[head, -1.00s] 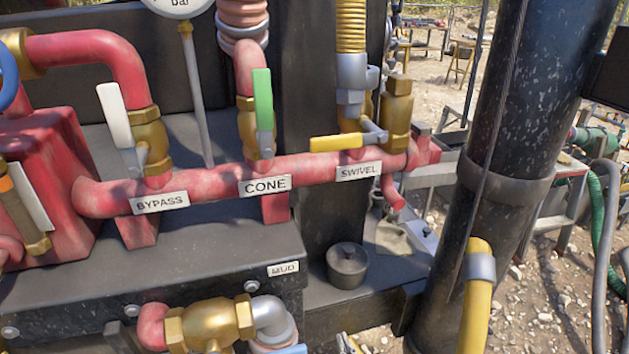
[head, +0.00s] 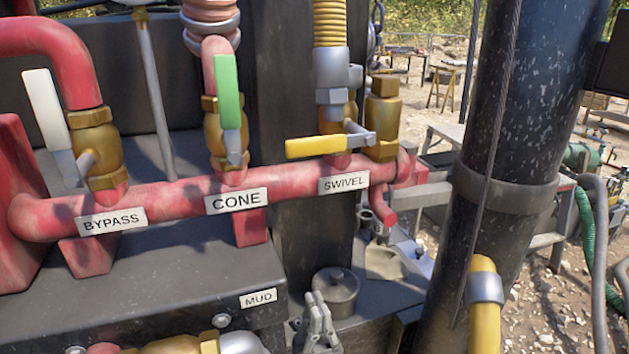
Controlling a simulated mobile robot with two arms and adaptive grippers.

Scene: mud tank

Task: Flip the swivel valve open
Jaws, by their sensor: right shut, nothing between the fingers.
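The swivel valve has a yellow lever (head: 315,147) lying across its pipe, nearly level and pointing left. Its brass body (head: 338,115) stands under a yellow ribbed hose, above the white SWIVEL label (head: 344,184) on the red manifold pipe. My right gripper (head: 317,304) shows at the bottom edge, in front of a dark lidded pot. It is shut and empty, well below the lever and apart from it. My left gripper is not in view.
The cone valve's green lever (head: 228,92) and the bypass valve's white lever (head: 47,110) stand upright to the left. A lidded pot (head: 338,288) sits on the ledge below. A thick black column (head: 520,120) stands close on the right.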

